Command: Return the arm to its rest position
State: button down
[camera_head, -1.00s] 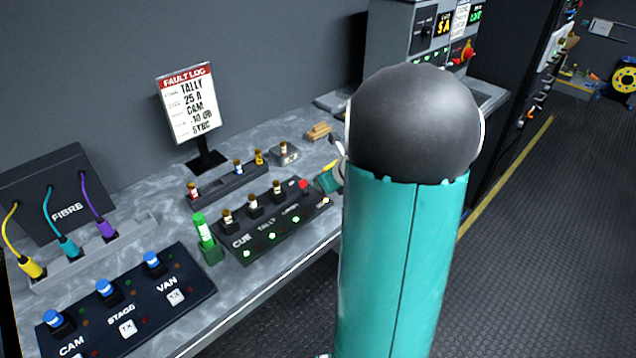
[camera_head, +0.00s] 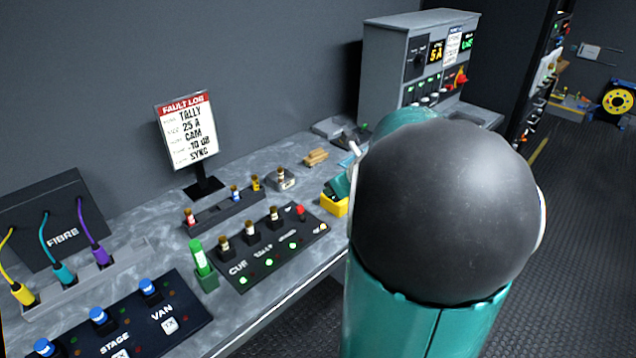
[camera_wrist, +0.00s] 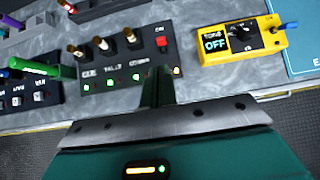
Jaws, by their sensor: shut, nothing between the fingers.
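My arm fills the right middle of the head view, with a large dark round joint (camera_head: 447,205) above a teal link (camera_head: 425,325). It hides part of the bench's right end. In the wrist view my gripper (camera_wrist: 158,78) is shut and empty. Its teal fingers point over the bench edge toward the cue panel (camera_wrist: 130,70), apart from anything I can make out. The cue panel (camera_head: 268,247) also shows in the head view, left of my arm.
The grey bench (camera_head: 130,215) holds a fault log sign (camera_head: 187,130), a fibre box (camera_head: 50,222), a green marker (camera_head: 200,258) and a CAM/STAGE/VAN panel (camera_head: 130,320). A yellow tone box (camera_wrist: 240,42) sits right of the cue panel. Dark floor (camera_head: 590,230) lies open at right.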

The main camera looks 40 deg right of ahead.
jog(key=s+a+r+n+g+y, duration=0.1)
jog(key=a+r+n, duration=0.1)
jog(key=a+n, duration=0.6)
jog(key=a+r+n+g+y, duration=0.1)
jog(key=a+r+n, duration=0.1)
jog(key=a+n, duration=0.6)
jog(key=s+a+n+h, duration=0.1)
jog(key=s+a+n, duration=0.4)
jog(key=a+n, duration=0.3)
jog(key=s+a+r+n+g+h, duration=0.1)
jog(key=s+a+n, duration=0.5)
jog(key=n, duration=0.5)
jog(key=shift+a+r+n, duration=0.2)
jog(key=shift+a+n, duration=0.1)
jog(key=shift+a, duration=0.65)
